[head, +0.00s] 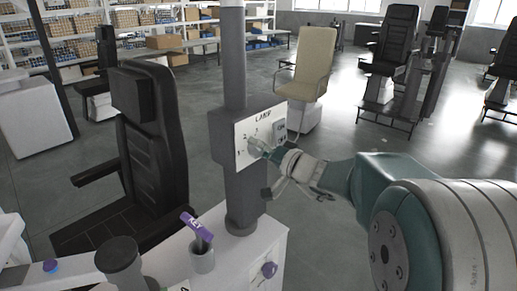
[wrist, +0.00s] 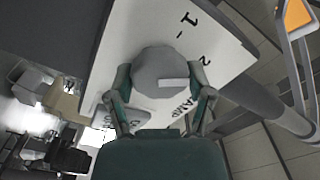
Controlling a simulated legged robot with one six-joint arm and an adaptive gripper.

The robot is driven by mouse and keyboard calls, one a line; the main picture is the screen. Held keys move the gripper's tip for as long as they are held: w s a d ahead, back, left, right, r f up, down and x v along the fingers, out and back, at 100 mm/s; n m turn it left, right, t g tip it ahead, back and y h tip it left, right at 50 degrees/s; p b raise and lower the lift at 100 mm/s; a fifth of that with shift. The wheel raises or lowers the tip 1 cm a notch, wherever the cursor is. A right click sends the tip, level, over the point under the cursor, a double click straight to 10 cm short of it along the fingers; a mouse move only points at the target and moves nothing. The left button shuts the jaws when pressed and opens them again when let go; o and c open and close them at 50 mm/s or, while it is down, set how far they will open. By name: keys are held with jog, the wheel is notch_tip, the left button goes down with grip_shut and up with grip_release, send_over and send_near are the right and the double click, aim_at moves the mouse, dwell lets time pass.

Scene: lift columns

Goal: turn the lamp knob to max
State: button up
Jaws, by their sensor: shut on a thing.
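The lamp panel (head: 244,158) is a white plate marked LAMP on a dark grey box on a column. The round grey lamp knob (wrist: 155,70) fills the middle of the wrist view. A light bar on its face points right there, on the side below the printed 2. In the head view the knob (head: 256,145) is small and partly covered by my gripper (head: 265,150). My gripper (wrist: 160,80) is shut on the knob, with one finger on each side. The panel (wrist: 130,45) also shows 1 and 2; other marks are hidden.
A small ON switch plate (head: 279,130) sits right of the knob on the panel. A black chair (head: 150,140) stands left of the column. A white console (head: 235,260) with a purple-topped lever (head: 196,227) and a purple knob (head: 269,269) lies below.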

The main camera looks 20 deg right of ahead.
jog(key=m, duration=0.6)
jog(key=shift+d+f+m, duration=0.1)
jog(key=shift+f+m, duration=0.05)
jog(key=shift+m, duration=0.15)
jog(key=m, duration=0.6)
jog(key=shift+f, duration=0.2)
jog(key=m, duration=0.4)
jog(key=shift+f, duration=0.1)
jog(key=m, duration=0.4)
jog(key=shift+f, duration=0.15)
jog(key=m, duration=0.4)
jog(key=shift+a, duration=0.2)
jog(key=shift+m, duration=0.3)
jog(key=shift+r, duration=0.35)
jog(key=o, duration=1.1)
jog(key=shift+f, duration=0.1)
